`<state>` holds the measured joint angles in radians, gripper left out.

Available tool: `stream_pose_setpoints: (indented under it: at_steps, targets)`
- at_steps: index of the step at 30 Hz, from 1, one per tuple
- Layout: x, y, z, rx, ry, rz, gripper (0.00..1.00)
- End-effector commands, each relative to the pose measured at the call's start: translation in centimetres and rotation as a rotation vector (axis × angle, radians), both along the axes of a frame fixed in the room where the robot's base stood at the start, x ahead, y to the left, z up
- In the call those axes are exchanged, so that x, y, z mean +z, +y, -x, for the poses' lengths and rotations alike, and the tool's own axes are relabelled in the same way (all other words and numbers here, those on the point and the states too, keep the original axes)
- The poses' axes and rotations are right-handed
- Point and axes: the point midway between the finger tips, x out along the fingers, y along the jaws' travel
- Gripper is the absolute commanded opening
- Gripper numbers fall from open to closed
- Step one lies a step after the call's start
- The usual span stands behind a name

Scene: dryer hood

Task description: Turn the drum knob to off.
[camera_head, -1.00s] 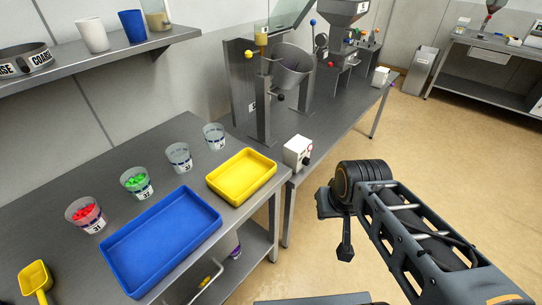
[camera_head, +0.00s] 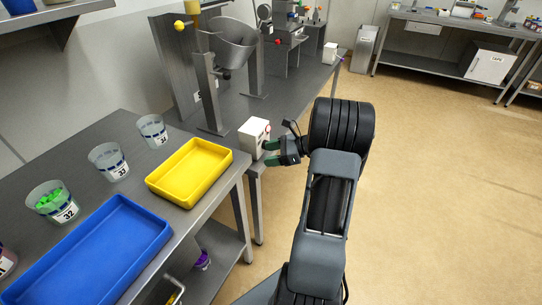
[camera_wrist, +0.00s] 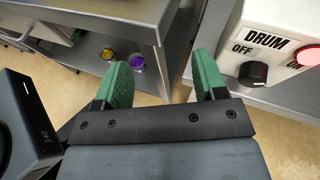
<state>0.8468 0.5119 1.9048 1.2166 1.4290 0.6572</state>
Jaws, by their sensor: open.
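The white drum control box (camera_head: 252,138) stands at the front edge of the steel bench in the head view. In the wrist view the box (camera_wrist: 243,42) fills the upper right, labelled DRUM, OFF and ON. Its black drum knob (camera_wrist: 254,74) sits below the OFF label, and a red lamp (camera_wrist: 308,55) glows beside it. The knob's exact setting is hard to read. My gripper (camera_head: 268,152) is open and empty just right of the box's front. In the wrist view its green fingers (camera_wrist: 162,64) are apart, with the knob to the right of them, not between them.
A yellow tray (camera_head: 212,190) and a blue tray (camera_head: 105,262) lie on the nearer bench with several cups (camera_head: 108,160). A metal drum (camera_head: 236,42) stands behind the box. The floor (camera_head: 450,170) on the right is clear.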

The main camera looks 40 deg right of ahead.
Motion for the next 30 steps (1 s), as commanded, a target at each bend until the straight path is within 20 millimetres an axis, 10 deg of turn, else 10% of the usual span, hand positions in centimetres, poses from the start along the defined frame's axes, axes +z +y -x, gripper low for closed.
stream_pose_setpoints:
  at_steps: [6,11,30]
  targets:
    - [-5.8,-9.6,0.8,-0.326,-0.020,-0.333,0.65]
    - [-7.3,-12.8,1.6,-0.428,-0.045,-0.441,0.65]
    - [-7.6,-8.7,-7.2,-0.451,-0.052,-0.468,0.65]
